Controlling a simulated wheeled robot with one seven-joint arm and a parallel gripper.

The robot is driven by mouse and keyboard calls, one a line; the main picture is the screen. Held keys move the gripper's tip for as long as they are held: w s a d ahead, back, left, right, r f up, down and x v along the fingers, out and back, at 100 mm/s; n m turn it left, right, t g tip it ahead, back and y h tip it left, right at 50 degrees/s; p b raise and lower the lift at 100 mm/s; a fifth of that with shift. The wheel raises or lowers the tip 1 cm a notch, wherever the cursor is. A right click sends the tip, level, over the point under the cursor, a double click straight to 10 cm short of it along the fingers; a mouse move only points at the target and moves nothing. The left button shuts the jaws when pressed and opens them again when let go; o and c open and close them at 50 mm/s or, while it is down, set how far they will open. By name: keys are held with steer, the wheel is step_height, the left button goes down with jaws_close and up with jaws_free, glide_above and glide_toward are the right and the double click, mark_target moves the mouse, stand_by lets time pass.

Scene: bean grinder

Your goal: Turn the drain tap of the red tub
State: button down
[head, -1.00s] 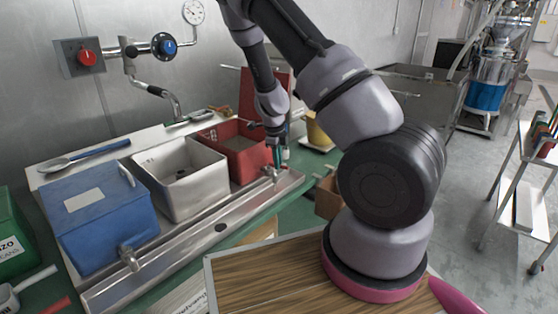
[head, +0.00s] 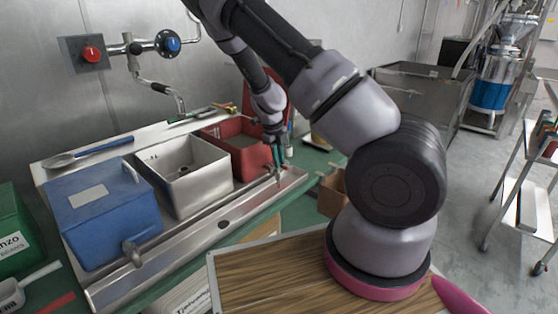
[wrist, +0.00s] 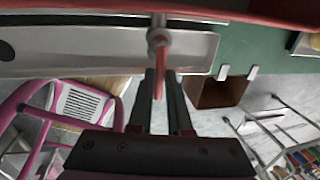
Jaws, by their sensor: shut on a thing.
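The red tub (head: 243,161) stands at the right end of the steel tray, with its red lid raised behind it. In the wrist view its drain tap (wrist: 158,38) is a metal fitting with a thin red lever (wrist: 158,68) pointing toward me. My gripper (wrist: 160,80) has its dark fingers on both sides of the lever, shut on it. In the head view my gripper (head: 277,163) is low at the tub's front right corner and partly hides the tap.
A steel tub (head: 190,180) and a closed blue tub (head: 108,225) with its own tap (head: 133,252) stand to the left. The steel tray (head: 225,224) runs along the front. A brown box (head: 331,193) is right of the tray.

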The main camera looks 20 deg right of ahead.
steer(key=c, duration=0.8)
jaws_free()
steer(key=shift+c, duration=0.2)
step_height(320, 180, up, 11)
steer(key=s+a, duration=0.1)
steer(key=a, duration=0.1)
steer(key=shift+f, duration=0.2)
